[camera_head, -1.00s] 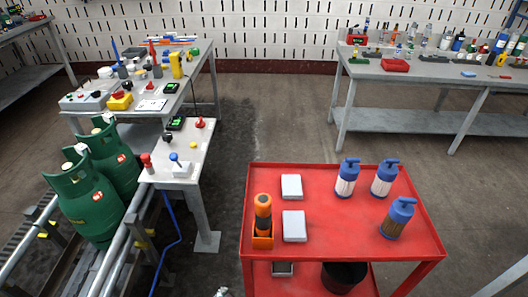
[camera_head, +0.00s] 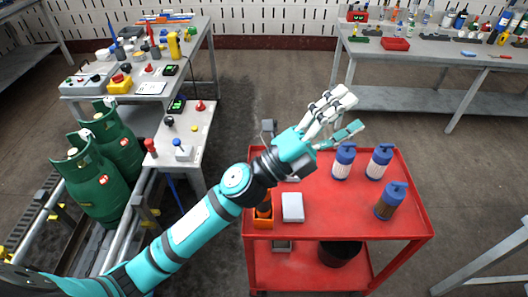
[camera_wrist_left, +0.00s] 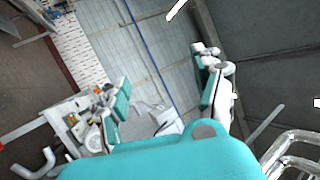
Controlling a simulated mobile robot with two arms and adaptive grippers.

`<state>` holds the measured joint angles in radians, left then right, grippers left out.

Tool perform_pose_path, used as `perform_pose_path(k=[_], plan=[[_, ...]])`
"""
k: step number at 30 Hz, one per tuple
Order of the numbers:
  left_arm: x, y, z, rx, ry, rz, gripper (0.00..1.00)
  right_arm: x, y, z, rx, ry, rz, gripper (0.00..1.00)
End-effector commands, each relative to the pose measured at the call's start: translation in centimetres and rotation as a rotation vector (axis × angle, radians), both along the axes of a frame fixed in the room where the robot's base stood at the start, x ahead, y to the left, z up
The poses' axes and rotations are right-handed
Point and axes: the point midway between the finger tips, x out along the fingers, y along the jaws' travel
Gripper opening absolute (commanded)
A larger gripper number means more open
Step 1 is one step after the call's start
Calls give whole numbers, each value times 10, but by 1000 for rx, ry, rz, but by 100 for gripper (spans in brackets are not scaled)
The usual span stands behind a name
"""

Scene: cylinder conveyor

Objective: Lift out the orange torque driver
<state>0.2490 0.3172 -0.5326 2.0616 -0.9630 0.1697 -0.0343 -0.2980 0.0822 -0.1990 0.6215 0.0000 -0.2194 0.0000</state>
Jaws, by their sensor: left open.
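The orange torque driver (camera_head: 264,208) stands upright in an orange holder (camera_head: 257,222) at the left side of the red cart (camera_head: 340,218). My left forearm crosses in front of it and hides its upper part. My left gripper (camera_head: 349,113) is open and empty. It is raised above the cart's far part, to the right of and beyond the driver, and apart from it. The left wrist view shows its spread fingers (camera_wrist_left: 163,75) with nothing between them; the driver does not show there. My right gripper is not in view.
A white box (camera_head: 292,208) lies right of the holder; another behind it is mostly hidden by my wrist. Several blue-capped bottles (camera_head: 343,162) stand on the cart's right half. A dark bucket (camera_head: 340,252) is on the lower shelf. Green gas cylinders (camera_head: 93,185) stand at left.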

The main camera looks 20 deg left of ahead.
Motion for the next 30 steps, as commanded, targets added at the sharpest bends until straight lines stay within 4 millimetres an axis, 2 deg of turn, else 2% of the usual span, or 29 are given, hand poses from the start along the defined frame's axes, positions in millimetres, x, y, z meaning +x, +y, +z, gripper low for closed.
perform_pose_path(k=[1, 3, 5, 7, 8, 10, 12, 15, 19, 21, 24, 30], plan=[[-15, -28, 3, 148, -151, -101, 67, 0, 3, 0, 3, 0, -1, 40], [-39, -60, -14, 380, -340, -250, 67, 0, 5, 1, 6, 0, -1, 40], [-52, -75, -42, 597, -477, -374, 67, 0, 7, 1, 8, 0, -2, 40], [-58, -74, -83, 871, -600, -512, 67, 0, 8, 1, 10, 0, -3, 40], [-56, -67, -101, 995, -639, -568, 67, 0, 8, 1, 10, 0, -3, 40], [-43, -37, -140, 1288, -691, -689, 67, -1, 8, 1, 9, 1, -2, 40], [-24, 5, -166, 1563, -690, -789, 67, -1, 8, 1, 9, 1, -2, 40], [-1, 65, -177, 1861, -627, -884, 67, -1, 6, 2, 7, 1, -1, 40], [17, 120, -173, 2101, -518, -953, 67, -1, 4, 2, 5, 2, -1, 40], [21, 137, -169, 2172, -475, -971, 67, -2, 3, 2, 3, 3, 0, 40], [24, 150, -167, 2221, -439, -987, 67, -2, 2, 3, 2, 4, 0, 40], [23, 152, -187, 2228, -429, -994, 67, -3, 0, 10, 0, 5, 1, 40]])
